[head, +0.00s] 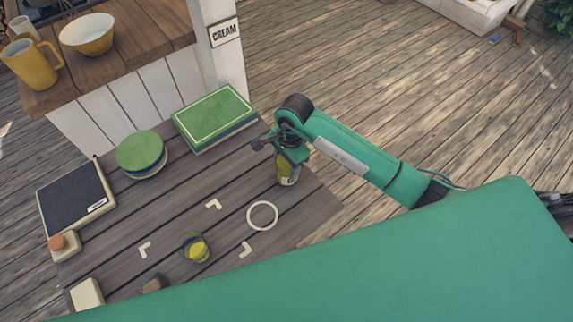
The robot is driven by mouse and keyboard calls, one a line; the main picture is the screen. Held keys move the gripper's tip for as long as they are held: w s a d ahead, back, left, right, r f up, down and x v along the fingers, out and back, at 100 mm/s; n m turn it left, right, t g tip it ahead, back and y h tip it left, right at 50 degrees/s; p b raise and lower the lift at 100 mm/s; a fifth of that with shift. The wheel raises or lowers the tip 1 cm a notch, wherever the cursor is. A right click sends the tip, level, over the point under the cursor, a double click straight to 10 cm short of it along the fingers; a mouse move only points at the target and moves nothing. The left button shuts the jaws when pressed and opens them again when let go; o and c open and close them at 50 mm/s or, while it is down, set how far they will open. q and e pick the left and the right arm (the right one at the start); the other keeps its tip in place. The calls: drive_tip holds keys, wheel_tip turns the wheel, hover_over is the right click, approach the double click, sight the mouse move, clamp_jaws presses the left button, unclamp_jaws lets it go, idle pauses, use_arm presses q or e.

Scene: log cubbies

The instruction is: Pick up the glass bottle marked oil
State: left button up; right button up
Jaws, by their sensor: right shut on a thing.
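My right gripper (290,158) is shut on a glass bottle (288,173) with yellow-green contents and a small pale label, too small to read. The bottle hangs below the jaws, roughly upright, behind the white ring marked on the dark table. Its top is hidden by the gripper. I cannot tell whether its base touches the table. A second round glass item (195,247) with yellow inside stands on the table, nearer and to the left, between the white corner marks. My left gripper is not in view.
The dark plank table (195,190) holds a stack of green trays (213,115), round green-topped plates (141,152) and a black-topped scale (75,197). A wooden counter (135,40) with a bowl (88,35) and mugs stands behind.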

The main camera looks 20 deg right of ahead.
wheel_tip(320, 180, up, 12)
drive_tip(key=shift+w+r+b, duration=0.1)
drive_tip(key=shift+r+b, duration=0.1)
drive_tip(key=shift+b, duration=0.95)
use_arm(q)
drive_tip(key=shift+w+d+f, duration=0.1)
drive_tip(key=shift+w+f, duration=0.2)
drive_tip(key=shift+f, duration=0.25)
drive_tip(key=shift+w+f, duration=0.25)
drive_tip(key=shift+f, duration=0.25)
use_arm(e)
wheel_tip(320, 180, up, 7)
drive_tip(key=shift+f, duration=0.2)
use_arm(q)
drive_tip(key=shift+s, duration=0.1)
use_arm(e)
drive_tip(key=o, duration=0.5)
drive_tip(key=c, duration=0.5)
